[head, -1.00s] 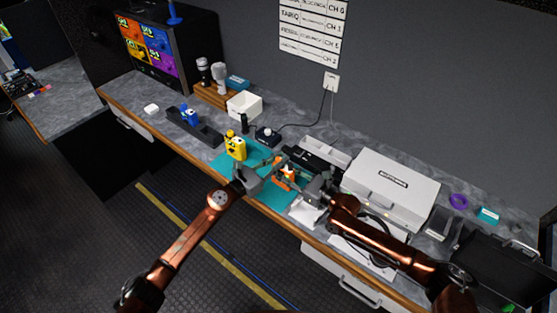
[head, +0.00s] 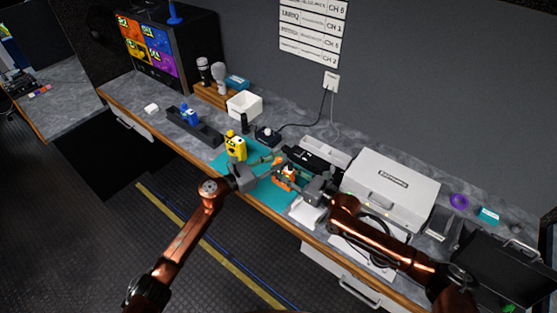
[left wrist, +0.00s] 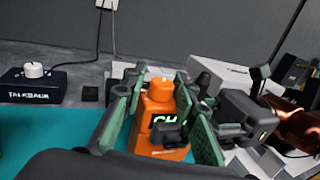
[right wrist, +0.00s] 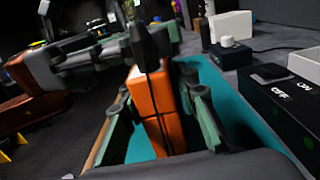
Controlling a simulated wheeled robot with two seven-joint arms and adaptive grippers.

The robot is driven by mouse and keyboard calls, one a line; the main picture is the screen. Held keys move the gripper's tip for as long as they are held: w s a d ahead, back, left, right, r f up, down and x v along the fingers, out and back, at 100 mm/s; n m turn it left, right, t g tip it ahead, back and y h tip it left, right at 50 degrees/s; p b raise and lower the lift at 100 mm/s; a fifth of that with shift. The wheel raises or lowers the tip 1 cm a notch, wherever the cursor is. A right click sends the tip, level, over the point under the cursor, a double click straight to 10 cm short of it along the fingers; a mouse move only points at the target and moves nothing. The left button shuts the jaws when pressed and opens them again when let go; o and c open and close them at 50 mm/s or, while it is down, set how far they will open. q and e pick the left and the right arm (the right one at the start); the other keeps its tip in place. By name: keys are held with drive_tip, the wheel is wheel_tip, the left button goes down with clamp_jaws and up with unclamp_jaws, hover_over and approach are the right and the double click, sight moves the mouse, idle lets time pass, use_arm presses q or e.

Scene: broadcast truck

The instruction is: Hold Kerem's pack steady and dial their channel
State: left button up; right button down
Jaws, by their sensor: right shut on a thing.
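The orange pack (head: 287,178) is over the teal mat (head: 262,187), between my two grippers. In the left wrist view the pack (left wrist: 157,120) has an orange knob on top and a dark display with green letters "CH"; a dark part hides the rest. My right gripper (head: 299,185) is shut on the pack; its fingers flank the orange body (right wrist: 150,100) in the right wrist view. My left gripper (head: 268,164) is open, its fingers on both sides of the knob (left wrist: 161,91) with gaps showing. Whose pack it is cannot be read.
A yellow pack (head: 236,148) stands on the mat's far left. A blue pack (head: 189,116) sits in a black tray. A box with a white knob (head: 267,135) stands behind the mat, a white case (head: 392,183) to the right. A channel list (head: 312,30) hangs on the wall.

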use_arm(q)
drive_tip(key=v, duration=1.2)
use_arm(e)
drive_tip(key=c, duration=1.4)
unclamp_jaws()
drive_tip(key=shift+c, duration=0.2)
